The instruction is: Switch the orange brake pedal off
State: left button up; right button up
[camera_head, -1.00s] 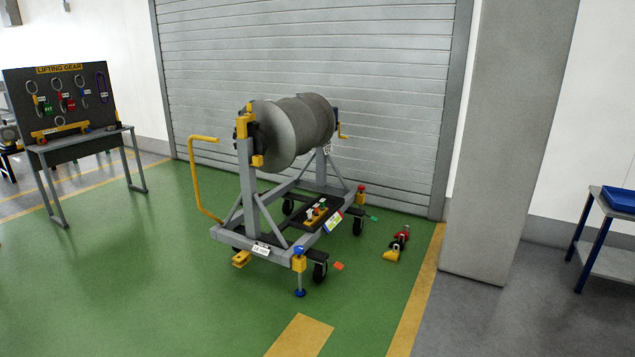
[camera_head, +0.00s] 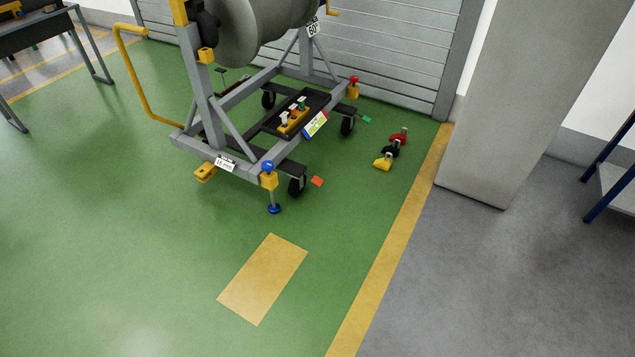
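The orange brake pedal (camera_head: 317,181) is a small flat tab low by the front right black caster (camera_head: 297,185) of a grey wheeled stand (camera_head: 205,149). Its exact tilt is too small to tell. A green pedal (camera_head: 366,119) of similar shape sits by the caster farther back on the right (camera_head: 348,125). The stand carries a large grey drum (camera_head: 250,30), cut off at the top of the view. Neither of my grippers shows.
A blue-topped jack foot (camera_head: 274,208) stands on the floor left of the orange pedal. Red, black and yellow pieces (camera_head: 384,163) lie on the floor to the right. A grey pillar (camera_head: 530,90) rises farther right. The green floor in front is clear.

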aim_at(316, 181)
jog(key=i+l, duration=0.25)
jog(key=i, duration=0.3)
jog(key=i+l+u, duration=0.1)
jog(key=i+l, duration=0.15)
jog(key=i, duration=0.25)
jog(key=i+l, duration=0.25)
jog(key=i, duration=0.3)
jog(key=i+l+u, duration=0.1)
jog(key=i+l, duration=0.2)
jog(key=i, duration=0.25)
jog(key=i+l, duration=0.3)
jog(key=i, duration=0.2)
jog(key=u, duration=0.05)
